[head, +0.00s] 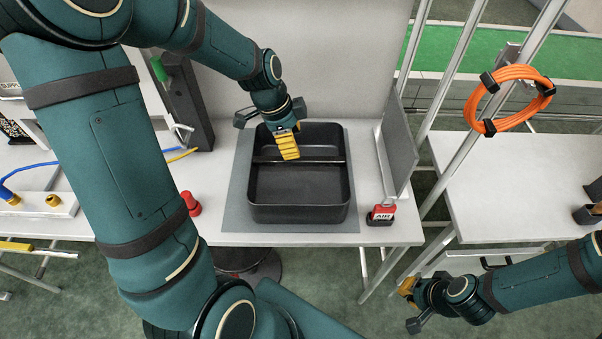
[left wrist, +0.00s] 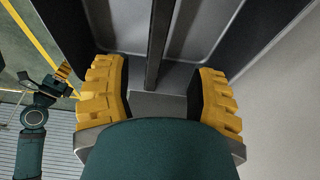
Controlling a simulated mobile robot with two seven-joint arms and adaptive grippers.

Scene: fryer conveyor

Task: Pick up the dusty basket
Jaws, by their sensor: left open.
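The basket (head: 298,214) is a dark rectangular bin lying on a grey mat (head: 237,190) on the white table. A bar crosses it near its far end. I cannot make out any dust on it. My left gripper (head: 286,147) is over this bar, pointing down. In the left wrist view, my left gripper (left wrist: 160,97) is open, with yellow fingers on either side of the bar (left wrist: 160,45) and visible gaps to both. Whether the fingers reach below its top is unclear. My right gripper (head: 406,297) is off the table at lower right, away from the basket; its jaw opening is unclear.
A grey upright panel (head: 398,145) and a red air-labelled piece (head: 381,213) stand right of the basket. A red knob (head: 190,203) and a dark post (head: 187,103) are at left. A wall is behind. An orange cable coil (head: 509,98) hangs on the frame at right.

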